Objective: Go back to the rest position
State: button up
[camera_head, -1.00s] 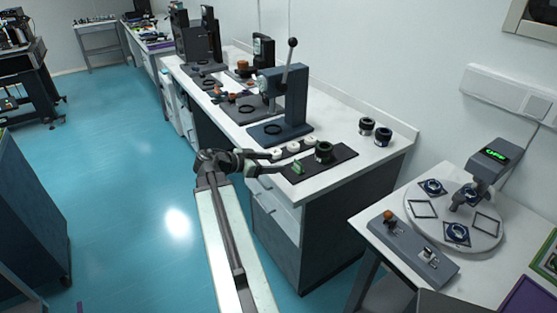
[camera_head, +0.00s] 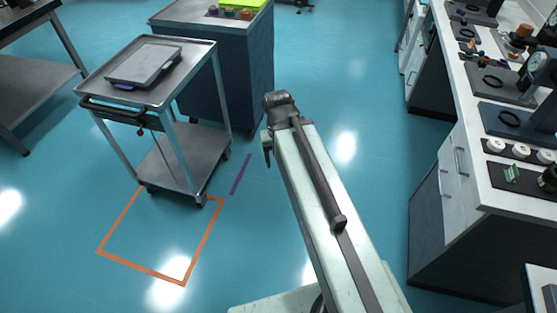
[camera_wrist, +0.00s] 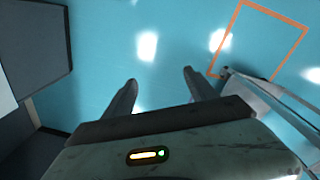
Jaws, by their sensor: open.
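My gripper (camera_wrist: 160,88) shows in the wrist view with its two dark fingers apart and nothing between them, over the blue floor. The arm is between the grey cart on the left and the white-topped bench on the right, touching neither.
A grey metal cart (camera_head: 175,165) stands at left beside an orange floor outline (camera_head: 140,270). A dark cabinet (camera_head: 240,70) is behind it. The white-topped bench (camera_head: 470,165) with instruments runs along the right. The floor between is clear.

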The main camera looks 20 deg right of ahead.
notch_tip(320, 180, up, 7)
jog(key=a+n+p, duration=0.1)
jog(key=a+p, duration=0.1)
jog(key=p, duration=0.5)
jog(key=shift+y, duration=0.3)
dwell(0.3)
